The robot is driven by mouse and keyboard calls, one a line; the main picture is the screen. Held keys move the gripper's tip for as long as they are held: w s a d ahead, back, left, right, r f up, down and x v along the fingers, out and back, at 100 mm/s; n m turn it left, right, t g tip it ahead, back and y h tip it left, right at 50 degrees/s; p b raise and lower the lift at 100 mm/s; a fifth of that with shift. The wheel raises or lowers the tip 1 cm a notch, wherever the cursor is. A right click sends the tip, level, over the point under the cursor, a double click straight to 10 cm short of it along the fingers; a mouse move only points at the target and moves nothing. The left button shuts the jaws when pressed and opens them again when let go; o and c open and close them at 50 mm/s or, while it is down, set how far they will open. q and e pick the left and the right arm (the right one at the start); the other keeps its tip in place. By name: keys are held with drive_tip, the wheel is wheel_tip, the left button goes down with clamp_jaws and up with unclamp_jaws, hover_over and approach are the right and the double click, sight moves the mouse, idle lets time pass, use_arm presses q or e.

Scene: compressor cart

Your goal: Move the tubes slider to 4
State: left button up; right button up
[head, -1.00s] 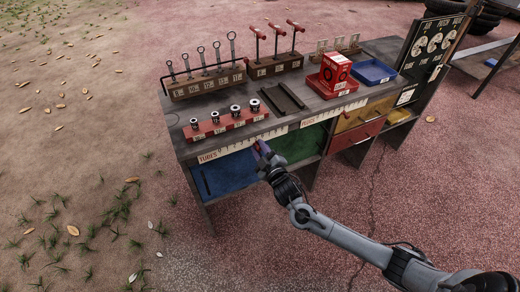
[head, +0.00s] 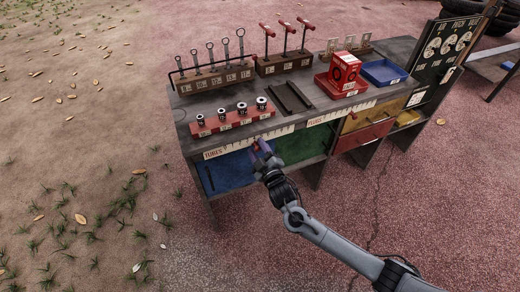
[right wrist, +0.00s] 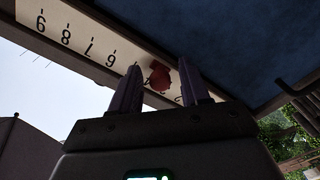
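The tubes scale (head: 245,143) is a pale numbered strip along the bench's front edge, at its left part. In the right wrist view the strip (right wrist: 75,45) appears upside down, with 9, 8, 7 and 6 readable. The red slider knob (right wrist: 160,76) sits on the strip between my fingertips, past the 6 toward the low numbers; its exact mark is hidden. My right gripper (head: 263,153) is at the strip's front. In the wrist view its fingers (right wrist: 160,88) stand apart on either side of the knob, with gaps visible. My left gripper is not in view.
The plugs scale (head: 340,112) continues to the right on the same edge. Blue (head: 225,172) and green (head: 303,146) bins lie below. A red socket rack (head: 232,124), a wrench rack (head: 212,80) and a red box (head: 344,70) stand on top. Open ground lies in front.

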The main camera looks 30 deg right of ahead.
idle(0.3)
drive_tip(key=shift+s, duration=0.25)
drive_tip(key=s+a+p, duration=0.1)
drive_tip(key=s+p, duration=0.4)
drive_tip(key=s, duration=0.5)
drive_tip(key=shift+a, duration=0.4)
